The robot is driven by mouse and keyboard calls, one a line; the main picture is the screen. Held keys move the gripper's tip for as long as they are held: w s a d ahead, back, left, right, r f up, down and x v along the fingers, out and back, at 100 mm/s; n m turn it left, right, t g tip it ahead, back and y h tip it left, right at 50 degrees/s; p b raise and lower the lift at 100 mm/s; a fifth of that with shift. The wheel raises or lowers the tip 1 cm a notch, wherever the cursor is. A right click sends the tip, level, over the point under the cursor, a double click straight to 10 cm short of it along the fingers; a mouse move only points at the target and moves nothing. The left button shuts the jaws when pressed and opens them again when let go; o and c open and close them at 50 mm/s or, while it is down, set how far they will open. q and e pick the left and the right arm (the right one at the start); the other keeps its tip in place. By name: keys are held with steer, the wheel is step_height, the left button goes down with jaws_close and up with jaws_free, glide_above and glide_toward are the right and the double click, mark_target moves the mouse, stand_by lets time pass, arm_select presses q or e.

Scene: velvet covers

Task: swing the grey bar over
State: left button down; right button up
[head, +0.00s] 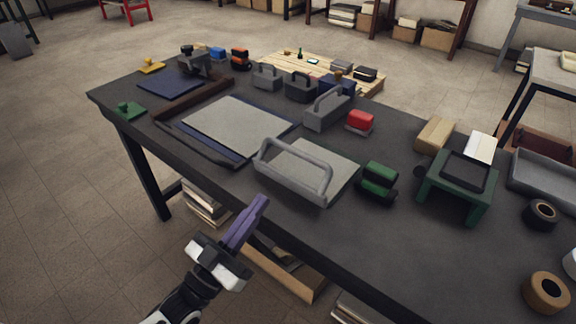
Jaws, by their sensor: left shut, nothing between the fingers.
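The grey bar (292,163) is a U-shaped handle along the near side of a flat grey plate (318,161) on the dark table. It stands up from the plate's near edge, its long grip raised and its two ends bent down at left and right. My left gripper (263,199) has purple fingers that are closed together and empty. It is in front of the table's near edge, below and left of the bar in the picture, and apart from it. My right gripper is not in view.
A grey pad in a blue frame (236,124) lies left of the bar. A green block (378,180) and a green stand (459,187) are to its right. Grey handled blocks (326,109) and a red block (360,120) are behind.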

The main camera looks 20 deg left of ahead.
mark_target(286, 177)
arm_select(q)
steer(key=p+x, duration=0.1)
steer(key=x, duration=0.8)
steer(key=shift+w+d+r, duration=0.1)
steer(key=shift+w, duration=0.2)
steer(key=shift+w+d+r, duration=0.15)
steer(key=shift+w, duration=0.25)
